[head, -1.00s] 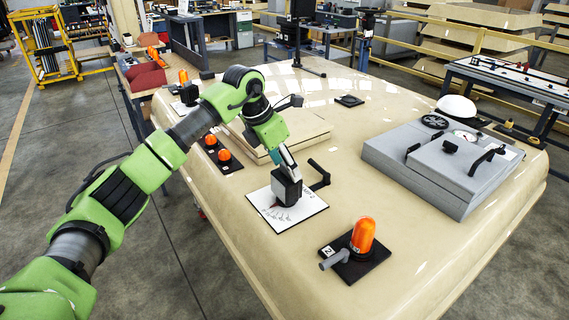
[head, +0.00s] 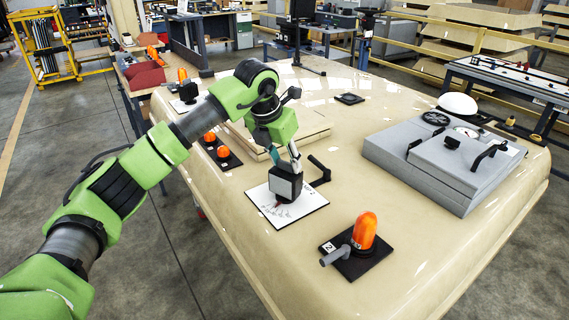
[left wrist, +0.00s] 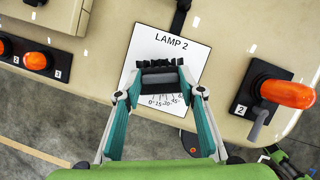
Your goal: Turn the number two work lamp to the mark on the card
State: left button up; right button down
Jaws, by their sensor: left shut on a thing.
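The number two work lamp (head: 285,186) is a dark box with a grey face. It stands over the white card (head: 308,207), which lies on the beige top. In the left wrist view the card (left wrist: 196,57) reads "LAMP 2" and has an angle scale with 0, 15, 30 and 45; the lamp covers part of it. A small red mark shows on the card in the head view. My left gripper (left wrist: 160,78) has its fingers on either side of the lamp (left wrist: 159,63) and is shut on it.
An orange beacon (head: 364,231) with a grey handle stands on a black plate labelled 2, near the front edge. Two orange lamps (head: 223,152) are at the left. A black crank (head: 319,171) rises just beyond the card. A grey box unit (head: 440,165) sits at the right.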

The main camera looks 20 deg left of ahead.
pick_arm(q)
jog(key=n+y+b, duration=0.1)
jog(key=n+b, duration=0.1)
jog(key=n, duration=0.1)
jog(key=shift+d+n, duration=0.1)
jog(key=shift+n, duration=0.3)
jog(key=shift+d+n+y+b, duration=0.1)
jog(key=shift+n+y+b, duration=0.7)
jog(key=shift+n, duration=1)
jog(key=shift+o, duration=0.2)
jog(key=shift+w, duration=0.1)
jog(key=shift+c, duration=0.2)
jog(key=o, duration=1.1)
